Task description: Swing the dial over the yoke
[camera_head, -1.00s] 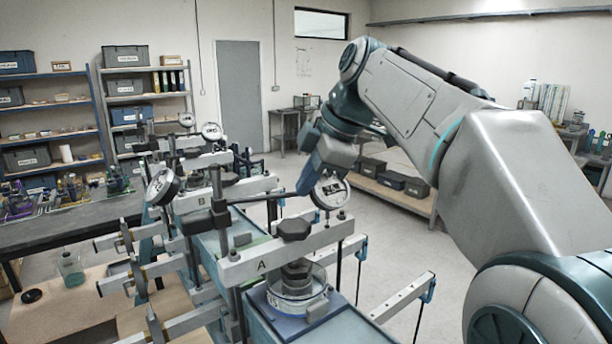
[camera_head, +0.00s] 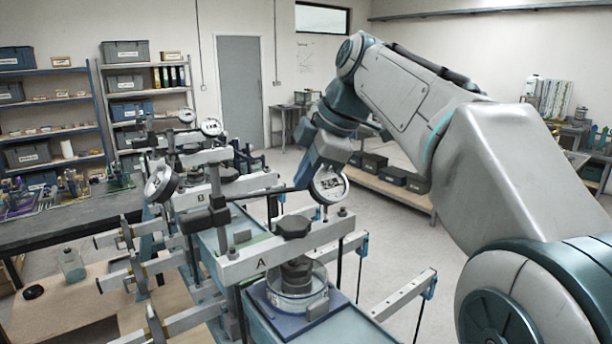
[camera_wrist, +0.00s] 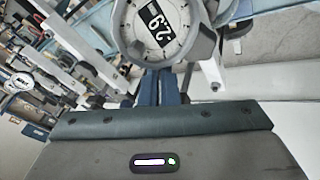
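The dial (camera_head: 328,185) is a round white-faced gauge with a grey rim. It hangs on a thin dark rod from the black clamp on post A and appears behind the right half of the yoke (camera_head: 318,237). The yoke is the pale crossbar marked A, with a dark hexagonal knob on top, above a glass-sided cell. My gripper (camera_head: 303,187) points down at the dial's left side. In the wrist view the dial (camera_wrist: 160,30) fills the top centre. My gripper's fingers (camera_wrist: 158,76) look close together at its lower rim; whether they touch it is unclear.
A second frame marked B (camera_head: 190,198), with its own dial (camera_head: 160,183), stands behind on the left. Lever bars (camera_head: 402,294) stick out on both sides of the bench. A glass bottle (camera_head: 71,265) stands at lower left. Open floor lies to the right.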

